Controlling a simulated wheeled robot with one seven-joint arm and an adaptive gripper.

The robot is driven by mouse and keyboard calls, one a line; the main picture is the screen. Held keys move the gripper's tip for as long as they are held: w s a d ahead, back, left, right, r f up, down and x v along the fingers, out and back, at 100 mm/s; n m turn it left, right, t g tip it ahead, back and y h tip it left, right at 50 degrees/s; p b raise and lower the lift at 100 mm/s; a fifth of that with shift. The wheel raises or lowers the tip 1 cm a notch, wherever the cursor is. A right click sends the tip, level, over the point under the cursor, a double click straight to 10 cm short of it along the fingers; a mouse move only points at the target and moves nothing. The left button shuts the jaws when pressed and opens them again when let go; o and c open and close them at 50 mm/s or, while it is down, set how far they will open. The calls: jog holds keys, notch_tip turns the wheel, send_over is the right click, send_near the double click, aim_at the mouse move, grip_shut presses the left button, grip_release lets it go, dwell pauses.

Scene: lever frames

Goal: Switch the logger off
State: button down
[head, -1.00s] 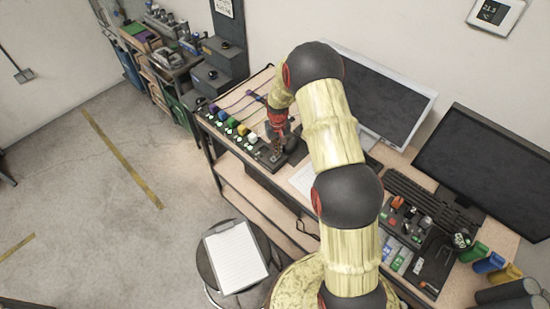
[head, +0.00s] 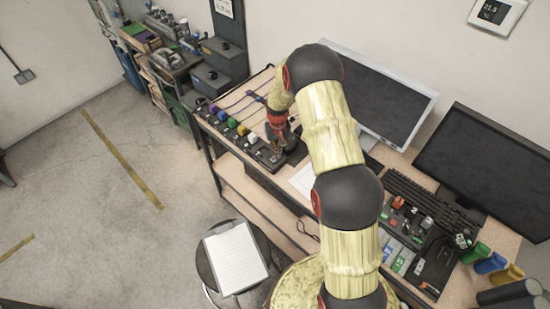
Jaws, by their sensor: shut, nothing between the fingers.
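A dark power strip (head: 238,139) lies along the front edge of the desk, with a row of coloured plugs, among them a blue plug (head: 223,115), a yellow plug (head: 242,130) and a white plug (head: 252,138). Cords run back from the plugs. I cannot tell which plug is the logger's, and any labels are too small to read. My gripper (head: 277,152) is shut and empty, pointing down at the right end of the strip. It hides part of that end; whether it touches the strip I cannot tell.
A white-framed monitor (head: 390,97) and a black monitor (head: 490,158) stand right of my arm. A keyboard (head: 430,200) and a tray of small parts crowd the desk's right. A stool (head: 207,268) bearing a clipboard (head: 236,257) stands in front. The floor at left is clear.

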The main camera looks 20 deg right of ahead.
jog(key=shift+r+p, duration=1.3)
jog(key=shift+r, duration=2.1)
jog(key=shift+s, duration=0.1)
jog(key=s+a+r+t+b, duration=0.2)
jog(key=s+a+r+b, duration=0.2)
jog(key=s+b, duration=0.3)
jog(key=s+a+r+n+t+b, duration=0.1)
jog(key=s+a+r+b, duration=0.3)
jog(key=s+b, duration=0.4)
jog(key=s+a+r+t+b, duration=0.2)
jog(key=s+a+r+b, duration=0.3)
jog(key=s, duration=1.4)
jog(key=shift+r+n+t+b, duration=0.3)
jog(key=shift+r+b, duration=0.45)
jog(key=shift+b, duration=0.5)
